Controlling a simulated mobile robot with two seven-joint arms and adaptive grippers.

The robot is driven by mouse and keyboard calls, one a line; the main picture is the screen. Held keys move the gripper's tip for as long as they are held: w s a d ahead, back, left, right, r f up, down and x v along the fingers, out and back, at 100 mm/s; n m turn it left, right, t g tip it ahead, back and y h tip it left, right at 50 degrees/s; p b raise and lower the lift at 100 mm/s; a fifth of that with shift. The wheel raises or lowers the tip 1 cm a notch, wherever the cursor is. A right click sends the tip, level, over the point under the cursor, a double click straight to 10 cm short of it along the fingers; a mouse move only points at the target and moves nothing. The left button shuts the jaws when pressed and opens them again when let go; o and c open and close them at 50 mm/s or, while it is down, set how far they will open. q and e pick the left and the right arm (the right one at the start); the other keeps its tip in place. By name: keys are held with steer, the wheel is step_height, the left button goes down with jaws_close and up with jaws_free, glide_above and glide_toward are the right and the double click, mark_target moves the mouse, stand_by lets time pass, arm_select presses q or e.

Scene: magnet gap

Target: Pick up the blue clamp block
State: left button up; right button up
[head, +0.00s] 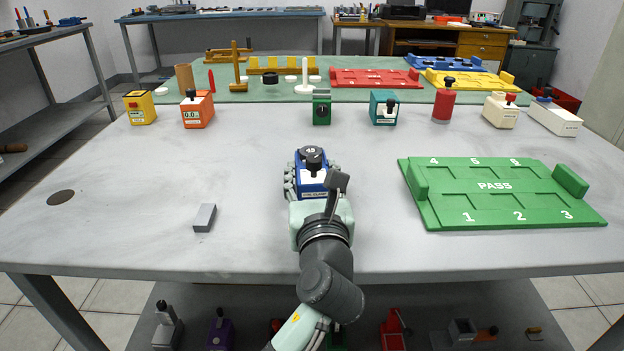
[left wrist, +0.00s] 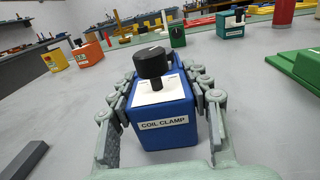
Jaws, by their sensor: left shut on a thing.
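The blue clamp block (head: 312,178) has a white top plate, a black knob and a label reading "COIL CLAMP". It stands upright near the middle of the table, and it also shows in the left wrist view (left wrist: 165,127). My left gripper (head: 311,184) is shut on it, with one finger against each side; the fingers also show in the left wrist view (left wrist: 164,100). I cannot tell whether the block's base touches the table. Its lower front is partly hidden by the gripper in the head view. My right gripper is not in view.
A grey bar (head: 205,218) lies to the left on the grey table (head: 120,225). A green tray (head: 490,205) marked PASS lies to the right. Behind stand a yellow block (head: 140,108), an orange block (head: 197,110), a green block (head: 321,108) and a teal block (head: 384,108).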

mark_target(313, 156)
arm_select(q)
steer(key=c, duration=0.3)
steer(key=shift+r, duration=0.2)
steer(key=shift+r, duration=0.6)
steer(key=shift+r+p, duration=0.35)
steer(key=shift+p, duration=0.05)
steer(key=shift+r, duration=0.85)
steer(key=shift+a+r+p, duration=0.2)
steer(key=shift+r+p, duration=0.1)
steer(key=shift+p, duration=0.05)
steer(key=s+a+r+p, duration=0.2)
steer(key=s+a+r, duration=0.4)
steer(key=a, duration=0.3)
steer(key=shift+a+r, duration=0.25)
steer(key=shift+a, duration=0.1)
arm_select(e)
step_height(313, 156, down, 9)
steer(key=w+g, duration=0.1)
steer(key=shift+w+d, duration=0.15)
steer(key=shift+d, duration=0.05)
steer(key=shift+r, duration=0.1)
